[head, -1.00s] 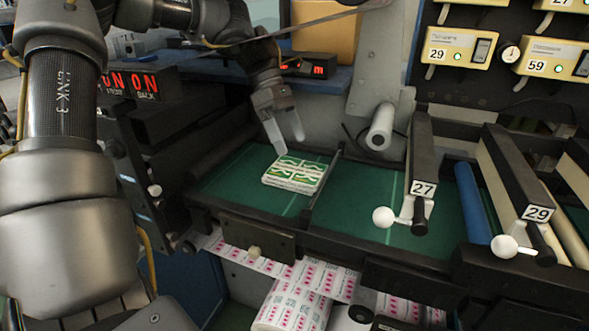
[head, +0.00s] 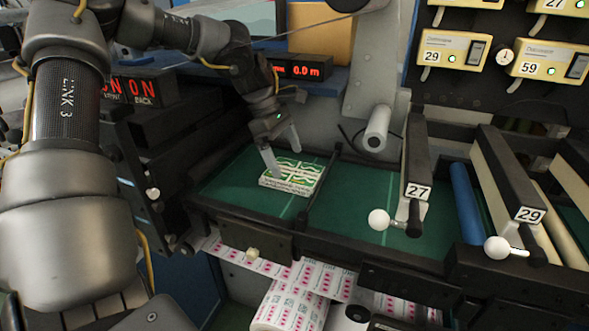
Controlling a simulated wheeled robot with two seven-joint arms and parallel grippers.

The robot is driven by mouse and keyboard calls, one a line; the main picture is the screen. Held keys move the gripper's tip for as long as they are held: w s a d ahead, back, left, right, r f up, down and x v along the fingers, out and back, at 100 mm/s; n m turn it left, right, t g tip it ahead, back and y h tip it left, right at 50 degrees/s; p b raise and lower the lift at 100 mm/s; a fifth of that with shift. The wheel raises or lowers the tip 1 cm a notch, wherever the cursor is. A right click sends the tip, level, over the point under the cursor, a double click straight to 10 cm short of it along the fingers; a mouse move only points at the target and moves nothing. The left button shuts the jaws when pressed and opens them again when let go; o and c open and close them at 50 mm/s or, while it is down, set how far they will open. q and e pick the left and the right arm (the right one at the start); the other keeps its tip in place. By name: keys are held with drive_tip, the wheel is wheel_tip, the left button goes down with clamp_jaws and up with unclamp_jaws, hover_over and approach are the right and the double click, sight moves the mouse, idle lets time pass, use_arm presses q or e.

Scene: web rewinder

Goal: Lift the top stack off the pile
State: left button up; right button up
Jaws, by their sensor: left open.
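A low pile of flat white and green printed labels (head: 293,180) lies on the green bed of the machine, left of a dark divider bar. I cannot tell where one stack in the pile ends and another begins. My left gripper (head: 284,162) is open over the pile and points down. One finger is at the pile's left side, and the other is behind its far edge. I cannot tell whether the fingers touch the pile. My right gripper is not in view.
A dark divider bar (head: 325,188) stands right of the pile. Levers with white knobs (head: 379,219) sit farther right. A label roll (head: 290,305) hangs below the front edge. The green bed (head: 350,205) right of the divider is clear.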

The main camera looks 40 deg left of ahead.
sight(294, 171)
use_arm(q)
drive_tip(key=shift+p+x, duration=0.5)
drive_tip(key=shift+x, duration=1.15)
drive_tip(key=shift+w+r, duration=0.1)
drive_tip(key=c, duration=0.9)
drive_tip(key=shift+r, duration=0.1)
